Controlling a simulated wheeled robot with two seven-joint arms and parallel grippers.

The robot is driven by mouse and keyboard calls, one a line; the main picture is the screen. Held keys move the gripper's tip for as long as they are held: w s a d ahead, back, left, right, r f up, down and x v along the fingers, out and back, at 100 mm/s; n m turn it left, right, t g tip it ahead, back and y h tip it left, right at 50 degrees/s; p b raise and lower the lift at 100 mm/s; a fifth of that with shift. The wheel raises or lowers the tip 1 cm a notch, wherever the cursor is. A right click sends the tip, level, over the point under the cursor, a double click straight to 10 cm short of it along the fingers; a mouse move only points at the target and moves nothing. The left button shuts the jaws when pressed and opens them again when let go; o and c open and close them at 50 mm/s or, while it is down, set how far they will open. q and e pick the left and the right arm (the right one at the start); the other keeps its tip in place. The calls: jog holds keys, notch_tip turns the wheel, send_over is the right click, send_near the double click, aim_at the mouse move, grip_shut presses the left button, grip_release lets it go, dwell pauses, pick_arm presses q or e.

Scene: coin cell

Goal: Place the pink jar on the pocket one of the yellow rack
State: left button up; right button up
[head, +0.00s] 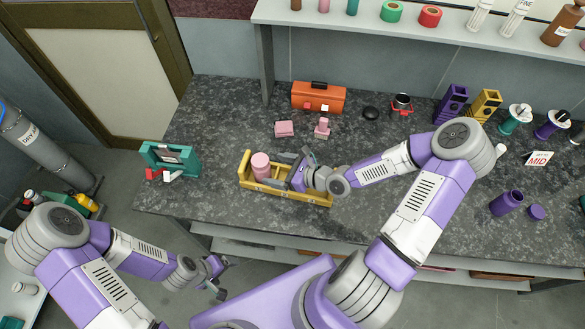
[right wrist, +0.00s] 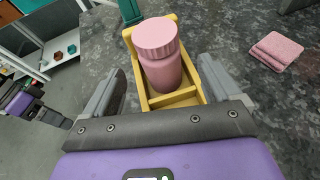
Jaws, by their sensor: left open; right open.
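The pink jar (head: 261,164) stands upright in the left end compartment of the yellow rack (head: 291,196) on the dark counter. In the right wrist view the pink jar (right wrist: 159,56) has its ribbed lid on and sits inside the yellow rack (right wrist: 176,98) near its far end wall. My right gripper (head: 283,171) is open over the rack, right of the jar. Its fingers are apart with the jar ahead between them, and nothing is held. My left gripper (head: 219,278) is open and empty, low in front of the counter.
A teal stand (head: 170,158) is left of the rack. Pink sponge-like blocks (head: 284,129) and an orange toolbox (head: 318,97) are behind it. A purple jar (head: 506,203) and its lid (head: 537,212) lie far right. Bare counter surrounds the rack's front and left.

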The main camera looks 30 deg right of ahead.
pick_arm(q)
notch_tip(320, 180, up, 3)
jog(key=shift+f+p, duration=0.15)
jog(key=shift+p, duration=0.95)
pick_arm(e)
jog(key=v, duration=0.5)
jog(key=shift+s+d+r, duration=0.1)
jog(key=shift+s+d, duration=0.05)
